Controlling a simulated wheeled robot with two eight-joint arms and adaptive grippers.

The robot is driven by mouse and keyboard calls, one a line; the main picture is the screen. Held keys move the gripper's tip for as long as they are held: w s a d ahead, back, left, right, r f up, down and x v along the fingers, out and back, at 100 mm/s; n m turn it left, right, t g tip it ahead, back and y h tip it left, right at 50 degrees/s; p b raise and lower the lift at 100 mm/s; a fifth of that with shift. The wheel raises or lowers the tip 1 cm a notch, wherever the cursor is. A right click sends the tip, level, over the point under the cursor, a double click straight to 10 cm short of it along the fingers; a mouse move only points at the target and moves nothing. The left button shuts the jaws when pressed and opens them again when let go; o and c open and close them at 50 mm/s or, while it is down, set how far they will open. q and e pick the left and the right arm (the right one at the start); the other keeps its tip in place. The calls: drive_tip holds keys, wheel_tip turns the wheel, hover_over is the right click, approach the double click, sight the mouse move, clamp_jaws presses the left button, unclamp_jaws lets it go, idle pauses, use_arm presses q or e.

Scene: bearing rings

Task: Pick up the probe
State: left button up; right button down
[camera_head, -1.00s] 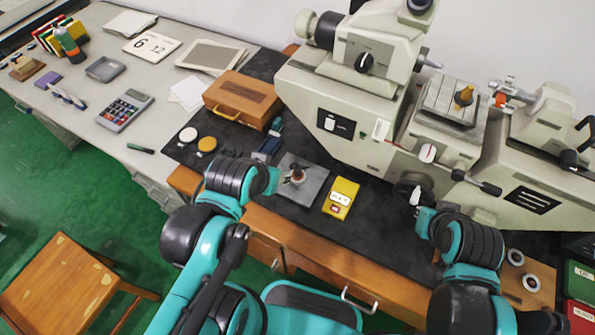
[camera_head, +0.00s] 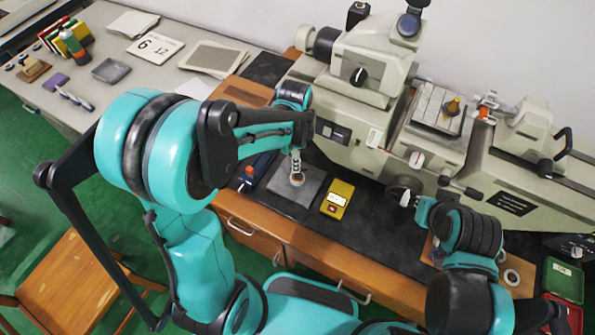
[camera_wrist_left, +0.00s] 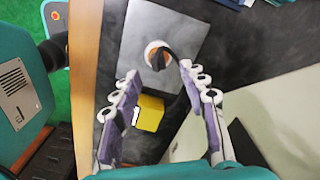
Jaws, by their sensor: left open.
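A grey square plate (camera_head: 309,191) lies on the black bench mat, and it also shows in the left wrist view (camera_wrist_left: 186,30). On it stands a small piece with a round orange-and-white part and a dark curved part, which looks like the probe (camera_wrist_left: 155,52). In the head view it is mostly hidden behind my left gripper (camera_head: 297,163), which points down over the plate. In the left wrist view my left gripper (camera_wrist_left: 158,74) is open, with the piece just beyond its fingertips and nothing held. My right gripper (camera_head: 402,196) hangs at the bench's right; its jaws are too small to read.
A yellow box (camera_head: 338,198) lies right of the plate and shows below it in the left wrist view (camera_wrist_left: 150,113). A large beige measuring machine (camera_head: 365,115) stands behind. A wooden case (camera_head: 245,91) is partly hidden by my left arm.

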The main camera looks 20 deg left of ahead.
sight(297, 174)
use_arm(q)
drive_tip(key=f, duration=0.2)
drive_tip(key=f+b, duration=0.1)
drive_tip(key=f, duration=0.2)
drive_tip(key=f+b, duration=0.1)
drive_tip(key=f, duration=0.2)
drive_tip(key=shift+s+d, duration=0.1)
drive_tip(key=shift+d, duration=0.25)
drive_tip(key=shift+r, duration=0.15)
clamp_jaws()
